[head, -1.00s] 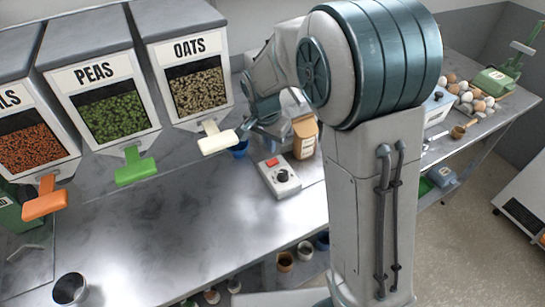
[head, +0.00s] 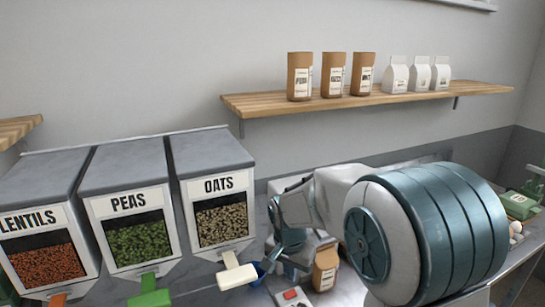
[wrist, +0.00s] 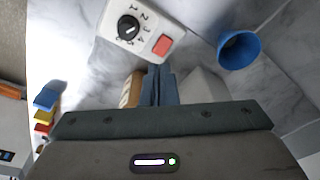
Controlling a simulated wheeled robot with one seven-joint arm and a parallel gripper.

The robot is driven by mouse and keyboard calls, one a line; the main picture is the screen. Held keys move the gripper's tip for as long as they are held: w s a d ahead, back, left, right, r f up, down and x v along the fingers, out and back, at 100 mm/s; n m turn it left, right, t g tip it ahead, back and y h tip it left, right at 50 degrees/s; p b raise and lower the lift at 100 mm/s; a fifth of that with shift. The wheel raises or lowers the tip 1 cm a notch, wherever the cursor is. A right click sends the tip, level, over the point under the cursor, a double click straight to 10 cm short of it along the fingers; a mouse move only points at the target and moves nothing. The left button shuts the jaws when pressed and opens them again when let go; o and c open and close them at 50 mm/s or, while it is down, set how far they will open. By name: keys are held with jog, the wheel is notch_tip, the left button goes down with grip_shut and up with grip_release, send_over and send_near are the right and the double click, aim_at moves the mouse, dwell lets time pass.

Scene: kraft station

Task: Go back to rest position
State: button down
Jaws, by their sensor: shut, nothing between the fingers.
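My gripper (head: 285,262) is low in the head view, right of the oats dispenser (head: 222,212) and its white lever (head: 238,275). In the wrist view its fingers (wrist: 158,84) are together with nothing between them. A blue cup (wrist: 238,50) stands on the marbled worktop to the right of the fingers, apart from them. A white box with a dial and a red button (wrist: 163,45) lies beyond the fingertips.
Lentils (head: 42,262) and peas (head: 126,215) dispensers stand at left. A brown bag (head: 325,268) stands close right of my gripper. A wooden shelf (head: 400,101) above holds brown and white bags. Eggs (head: 516,228) and a green device (head: 518,205) are far right.

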jog(key=s+d+r+n+t, duration=0.1)
jog(key=s+d+r+n, duration=0.2)
jog(key=s, duration=0.7)
jog(key=s+d+r+n+t+p, duration=0.1)
jog(key=s+d+r, duration=0.4)
jog(key=s, duration=0.5)
jog(key=shift+s+d+r+n+y, duration=0.2)
jog(key=shift+d+r+n+y, duration=0.15)
jog(key=shift+d+n, duration=0.6)
